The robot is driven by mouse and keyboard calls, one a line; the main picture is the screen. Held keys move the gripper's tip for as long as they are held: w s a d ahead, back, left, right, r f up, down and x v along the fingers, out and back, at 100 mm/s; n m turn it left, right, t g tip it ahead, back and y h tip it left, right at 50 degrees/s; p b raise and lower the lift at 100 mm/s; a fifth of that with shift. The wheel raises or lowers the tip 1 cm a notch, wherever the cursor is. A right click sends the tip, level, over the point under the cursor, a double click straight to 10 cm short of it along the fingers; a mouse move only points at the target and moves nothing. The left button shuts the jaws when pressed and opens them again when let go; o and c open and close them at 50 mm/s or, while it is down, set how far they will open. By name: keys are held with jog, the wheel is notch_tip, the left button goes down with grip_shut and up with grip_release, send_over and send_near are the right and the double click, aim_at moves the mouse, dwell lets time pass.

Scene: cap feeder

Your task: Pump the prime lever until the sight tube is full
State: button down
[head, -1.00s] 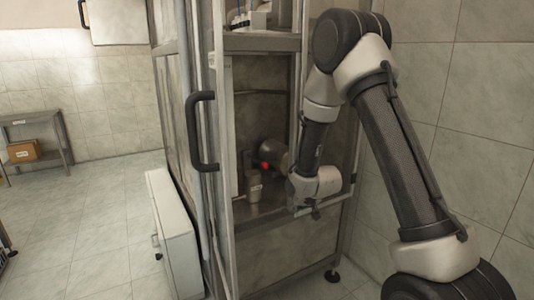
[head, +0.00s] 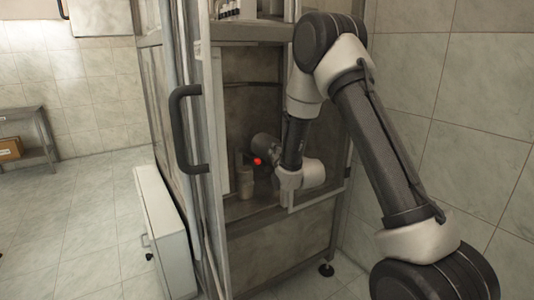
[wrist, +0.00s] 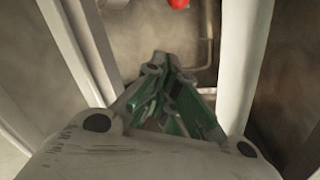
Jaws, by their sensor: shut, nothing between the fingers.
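A red knob (head: 257,161), apparently on the prime lever, shows inside the cabinet, beside a dark rounded body (head: 264,147). A red part also shows at the top edge of the wrist view (wrist: 179,3). My gripper (wrist: 163,62) is shut and empty in the wrist view, its green-sided fingers pointing into the cabinet. Its tips are below the red part in the picture, apparently apart from it. In the head view my wrist hides the gripper. A small pale upright body (head: 245,182) stands left of the knob. I cannot make out the sight tube or its level.
The cabinet's frame post (head: 213,130) and a black door handle (head: 187,130) stand left of my arm. Pale frame edges flank the gripper closely in the wrist view. A white box (head: 167,235) stands on the floor at left. A tiled wall (head: 470,120) is at right.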

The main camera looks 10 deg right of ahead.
jog(key=w+a+f, duration=0.3)
jog(key=w+f, duration=0.1)
jog(key=w, duration=0.3)
jog(key=shift+w, duration=0.25)
